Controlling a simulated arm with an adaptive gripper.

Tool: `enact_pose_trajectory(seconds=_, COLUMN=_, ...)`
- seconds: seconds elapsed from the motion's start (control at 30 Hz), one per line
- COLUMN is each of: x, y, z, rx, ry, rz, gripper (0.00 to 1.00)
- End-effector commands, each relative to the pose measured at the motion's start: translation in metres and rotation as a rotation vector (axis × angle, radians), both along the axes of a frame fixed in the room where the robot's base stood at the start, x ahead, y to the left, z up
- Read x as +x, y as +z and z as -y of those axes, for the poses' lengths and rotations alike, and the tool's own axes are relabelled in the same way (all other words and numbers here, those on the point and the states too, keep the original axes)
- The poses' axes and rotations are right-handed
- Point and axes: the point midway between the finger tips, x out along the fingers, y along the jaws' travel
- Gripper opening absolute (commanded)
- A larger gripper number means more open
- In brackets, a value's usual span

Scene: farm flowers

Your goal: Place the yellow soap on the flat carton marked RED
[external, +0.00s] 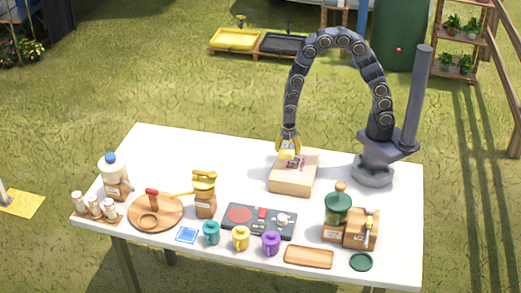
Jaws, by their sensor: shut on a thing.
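My gripper (288,146) points down over the back left part of a flat tan carton (292,184). It is shut on the yellow soap (286,155), a small pale yellow piece at the fingertips. The soap is over the carton's top; I cannot tell whether it touches it. The carton lies on the white table near the back, with reddish lettering on top that is too small to read surely and partly covered by the gripper and soap.
A stove (259,221) with a red disc is in front of the carton. Teal, yellow and purple mugs line the front. A green-topped grinder (338,209) and wooden block (361,229) stand front right. A round wooden board (155,212) lies left. The table's back left is clear.

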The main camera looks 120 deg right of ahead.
Motion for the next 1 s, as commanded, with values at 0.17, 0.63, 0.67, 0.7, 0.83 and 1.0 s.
enact_pose_trajectory(seconds=0.17, x=-0.001, y=-0.018, z=0.0, rx=0.001, ry=-0.001, rz=-0.002, gripper=0.24)
enact_pose_trajectory(seconds=0.63, x=0.0, y=-0.041, z=0.0, rx=0.0, ry=-0.003, rz=0.0, gripper=0.24)
enact_pose_trajectory(seconds=0.67, x=0.0, y=-0.042, z=0.0, rx=0.0, ry=-0.003, rz=0.0, gripper=0.24)
enact_pose_trajectory(seconds=0.7, x=0.0, y=-0.043, z=0.0, rx=0.0, ry=-0.003, rz=0.0, gripper=0.24)
enact_pose_trajectory(seconds=0.83, x=0.0, y=-0.043, z=0.0, rx=-0.001, ry=-0.003, rz=0.001, gripper=0.88)
enact_pose_trajectory(seconds=1.0, x=0.0, y=-0.043, z=0.0, rx=0.0, ry=-0.003, rz=0.0, gripper=0.88)
